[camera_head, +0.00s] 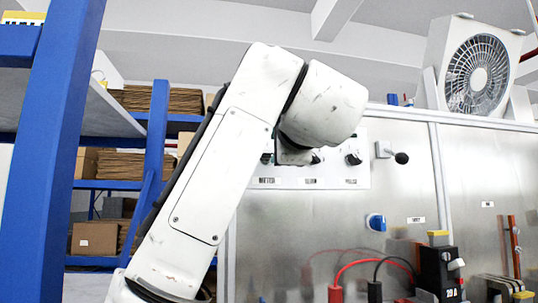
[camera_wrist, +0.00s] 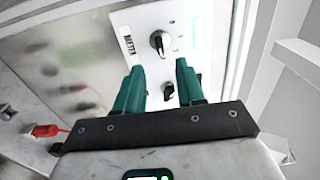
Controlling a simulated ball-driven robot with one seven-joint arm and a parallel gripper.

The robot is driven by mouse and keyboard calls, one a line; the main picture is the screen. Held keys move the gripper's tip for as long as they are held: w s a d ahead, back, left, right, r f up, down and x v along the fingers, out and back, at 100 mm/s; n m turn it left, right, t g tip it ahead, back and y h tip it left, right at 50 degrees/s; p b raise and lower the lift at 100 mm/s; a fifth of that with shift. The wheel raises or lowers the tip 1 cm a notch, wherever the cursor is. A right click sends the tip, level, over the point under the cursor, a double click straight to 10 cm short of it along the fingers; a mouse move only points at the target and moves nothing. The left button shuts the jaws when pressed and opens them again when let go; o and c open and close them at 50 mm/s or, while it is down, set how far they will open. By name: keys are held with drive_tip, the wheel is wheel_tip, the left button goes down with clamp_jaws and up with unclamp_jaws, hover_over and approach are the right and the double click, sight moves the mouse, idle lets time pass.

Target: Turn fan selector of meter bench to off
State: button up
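The meter bench has a white control plate (camera_head: 355,180) with several dark knobs in a row and small labels below them. Its right knob (camera_head: 352,158) shows clearly in the head view; the others are partly behind my wrist. I cannot read which knob is the fan selector. In the wrist view, one black knob (camera_wrist: 159,42) with a white pointer lies just beyond my fingertips, and a second knob (camera_wrist: 168,91) shows between my fingers. My gripper (camera_wrist: 159,66) has two teal fingers, spread apart with nothing visibly held. Whether they touch a knob cannot be told.
A fan (camera_head: 477,75) stands on top of the bench. A black-balled lever (camera_head: 398,157) and a blue knob (camera_head: 377,222) project from its metal face. Red and black cables (camera_head: 375,262) and a breaker (camera_head: 440,270) are below. Blue shelving (camera_head: 152,150) stands left.

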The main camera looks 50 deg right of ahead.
drive_tip(key=p+x, duration=0.2)
drive_tip(key=x, duration=0.7)
clamp_jaws()
